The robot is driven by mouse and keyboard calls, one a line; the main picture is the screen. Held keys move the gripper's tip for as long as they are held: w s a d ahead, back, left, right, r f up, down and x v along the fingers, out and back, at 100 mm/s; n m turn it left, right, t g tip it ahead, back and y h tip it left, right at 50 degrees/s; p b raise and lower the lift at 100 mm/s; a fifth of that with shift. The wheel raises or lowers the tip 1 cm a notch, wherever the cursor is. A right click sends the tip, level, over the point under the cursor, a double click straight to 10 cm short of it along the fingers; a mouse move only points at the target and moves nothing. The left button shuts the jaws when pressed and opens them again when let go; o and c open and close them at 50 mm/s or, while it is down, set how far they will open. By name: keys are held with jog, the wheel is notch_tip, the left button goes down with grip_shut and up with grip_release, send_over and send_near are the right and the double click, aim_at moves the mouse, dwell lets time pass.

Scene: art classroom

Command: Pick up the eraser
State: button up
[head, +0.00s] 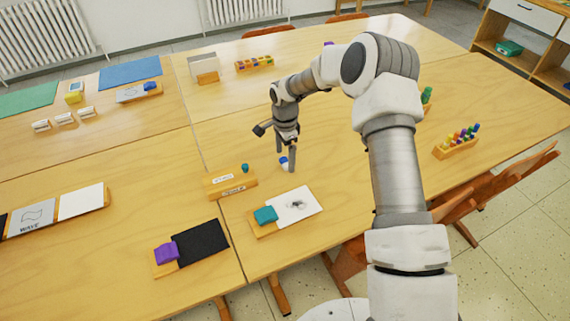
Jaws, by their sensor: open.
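A small blue and white piece, which looks like the eraser (284,161), lies on the wooden table in the head view. My gripper (289,163) points down right at it, with its fingertips low over the table. The gripper is open, and a finger hides part of the piece. I cannot tell whether the fingers touch it or stand on both sides of it.
A wooden block with labels and a teal peg (230,181) stands just left of the gripper. In front lie a board with a teal block (265,214) and a dark board with a purple block (166,252). A peg rack (456,147) stands at right. Table right of the gripper is clear.

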aim_at(286, 161)
jog(key=shift+f, duration=0.75)
jog(key=c, duration=1.4)
jog(key=shift+c, duration=0.2)
jog(key=shift+r, duration=0.15)
notch_tip(286, 161, up, 4)
jog(key=shift+d+r, duration=0.1)
jog(key=shift+r, duration=0.15)
jog(key=s+d+r, duration=0.1)
jog(key=d+r, duration=0.2)
jog(key=d, duration=0.2)
jog(key=d+r+p, duration=0.1)
jog(key=d+r, duration=0.2)
jog(key=d, duration=0.3)
jog(key=shift+s+d+r, duration=0.15)
jog(key=shift+s, duration=0.2)
jog(key=o, duration=0.6)
jog(key=c, duration=0.4)
